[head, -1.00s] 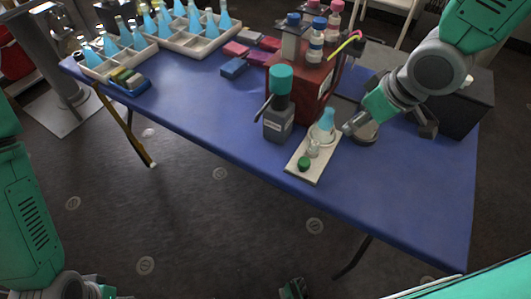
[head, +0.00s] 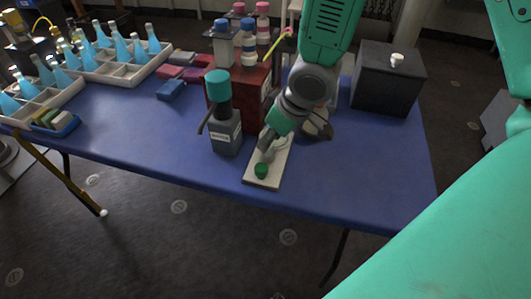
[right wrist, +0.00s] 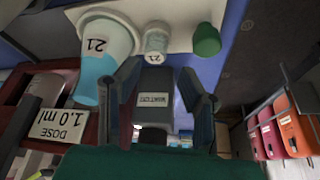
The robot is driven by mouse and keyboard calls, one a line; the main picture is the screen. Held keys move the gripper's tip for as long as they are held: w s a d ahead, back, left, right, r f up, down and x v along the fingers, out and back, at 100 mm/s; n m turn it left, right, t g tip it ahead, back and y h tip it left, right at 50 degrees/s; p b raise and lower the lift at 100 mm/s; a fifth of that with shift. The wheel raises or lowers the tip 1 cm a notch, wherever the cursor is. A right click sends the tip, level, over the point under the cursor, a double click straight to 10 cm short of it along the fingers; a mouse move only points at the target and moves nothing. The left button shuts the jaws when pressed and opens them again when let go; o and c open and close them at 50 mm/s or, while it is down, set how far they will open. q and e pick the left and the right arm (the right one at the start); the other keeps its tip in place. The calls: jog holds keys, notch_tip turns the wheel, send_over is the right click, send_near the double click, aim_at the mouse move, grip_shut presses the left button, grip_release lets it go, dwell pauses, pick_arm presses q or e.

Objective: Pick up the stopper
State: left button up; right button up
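The green stopper (head: 261,171) sits on the front end of a white tray (head: 251,178) near the table's front edge. In the right wrist view the stopper (right wrist: 207,40) is at the upper right, beside a small jar (right wrist: 156,42) and a flask (right wrist: 104,55), both labelled 21. My right gripper (head: 267,148) is over the tray, just behind the stopper, and hides most of the flask and jar in the head view. In the right wrist view my fingers (right wrist: 162,82) are apart, with the stopper outside them. My left gripper is out of view.
A grey bottle with a teal top (head: 226,134) stands left of the tray. A red box (head: 252,108) carrying bottles is behind it. A black box (head: 389,80) is at the back right. Racks of blue flasks (head: 122,72) stand at the left. The right front table is clear.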

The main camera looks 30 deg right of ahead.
aim_at(268, 152)
jog(key=f, duration=0.1)
jog(key=w+f+b, duration=0.1)
jog(key=f, duration=0.1)
jog(key=shift+d+f, duration=0.1)
jog(key=shift+d, duration=0.1)
jog(key=shift+w+d+f, duration=0.1)
jog(key=shift+w+f, duration=0.15)
jog(key=shift+f, duration=0.2)
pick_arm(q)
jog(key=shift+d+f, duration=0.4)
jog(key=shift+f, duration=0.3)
pick_arm(e)
jog(key=shift+r, duration=0.1)
jog(key=c, duration=0.5)
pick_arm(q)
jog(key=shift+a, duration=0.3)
pick_arm(e)
jog(key=shift+a, duration=0.25)
jog(key=shift+c, duration=0.5)
jog(key=shift+r, duration=0.1)
